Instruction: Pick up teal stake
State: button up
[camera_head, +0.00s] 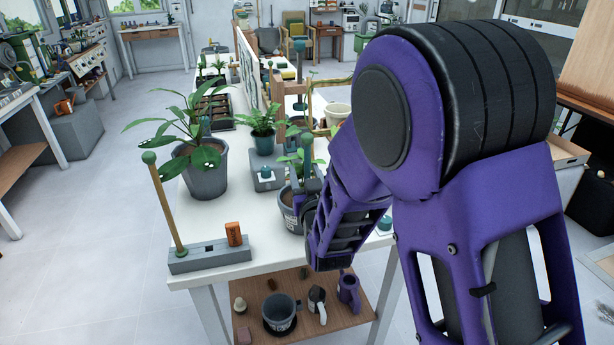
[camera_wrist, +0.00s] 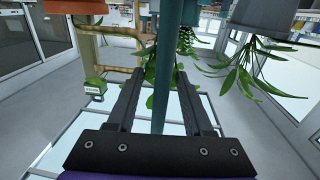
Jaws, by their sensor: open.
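The teal stake (camera_wrist: 164,90) is a straight rod that crosses the wrist view from top to bottom. It passes between the two fingers of my gripper (camera_wrist: 158,76), which is open, with a gap visible on both sides of the rod. In the head view the stake's teal knob (camera_head: 307,139) shows above a grey pot (camera_head: 288,216) with a leafy plant, beside my arm. My arm hides much of that pot and the gripper there. Pots and leaves appear upside down in the wrist view.
On the white table (camera_head: 215,215) stand a large potted plant (camera_head: 206,180), a smaller plant (camera_head: 263,143) and a grey block (camera_head: 208,257) holding a green-knobbed wooden stake (camera_head: 167,210). An orange block (camera_head: 233,234) sits there too. Floor at left is clear.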

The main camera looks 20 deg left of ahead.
grip_shut()
dwell(0.3)
